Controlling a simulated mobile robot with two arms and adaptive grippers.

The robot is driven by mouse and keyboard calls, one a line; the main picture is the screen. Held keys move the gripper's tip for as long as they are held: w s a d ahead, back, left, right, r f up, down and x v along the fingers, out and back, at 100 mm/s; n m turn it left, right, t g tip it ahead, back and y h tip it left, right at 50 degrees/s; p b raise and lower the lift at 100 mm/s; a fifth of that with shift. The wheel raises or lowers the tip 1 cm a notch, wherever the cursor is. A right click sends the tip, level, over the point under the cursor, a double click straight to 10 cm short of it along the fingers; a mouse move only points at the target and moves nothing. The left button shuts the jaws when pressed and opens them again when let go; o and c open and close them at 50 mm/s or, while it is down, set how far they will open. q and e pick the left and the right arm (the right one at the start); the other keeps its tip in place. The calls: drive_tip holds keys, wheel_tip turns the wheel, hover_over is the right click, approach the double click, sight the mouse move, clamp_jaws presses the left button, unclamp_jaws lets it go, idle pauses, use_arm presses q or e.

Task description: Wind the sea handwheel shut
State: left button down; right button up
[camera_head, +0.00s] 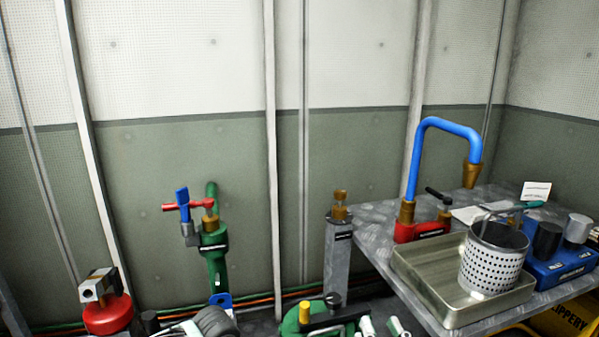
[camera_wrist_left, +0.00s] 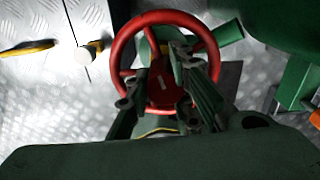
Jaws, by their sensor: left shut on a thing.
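A red handwheel (camera_wrist_left: 163,92) with a round rim and spokes fills the upper middle of the left wrist view. My left gripper (camera_wrist_left: 156,76) reaches over it from below, its dark green fingers on either side of the red centre. It is shut on the handwheel; the fingers cover parts of the spokes and rim. No label on the wheel is readable, and I cannot tell it with certainty in the head view. My right gripper is in neither view.
A green pipe fitting (camera_head: 213,245) with red and blue levers stands against the wall. A metal table (camera_head: 380,240) at the right carries a steel tray (camera_head: 440,302), a perforated basket (camera_head: 492,262) and a blue bent pipe (camera_head: 447,122). A yellow-handled item (camera_wrist_left: 27,48) lies left of the wheel.

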use_arm(q)
drive_tip(key=m, duration=0.5)
drive_tip(key=shift+s+d+f, duration=0.15)
drive_tip(key=shift+d+f, duration=0.15)
drive_tip(key=shift+f, duration=0.05)
drive_tip(key=shift+d, duration=0.1)
drive_tip(key=c, duration=1.7)
unclamp_jaws()
drive_tip(key=shift+d, duration=0.1)
drive_tip(key=shift+a, duration=0.2)
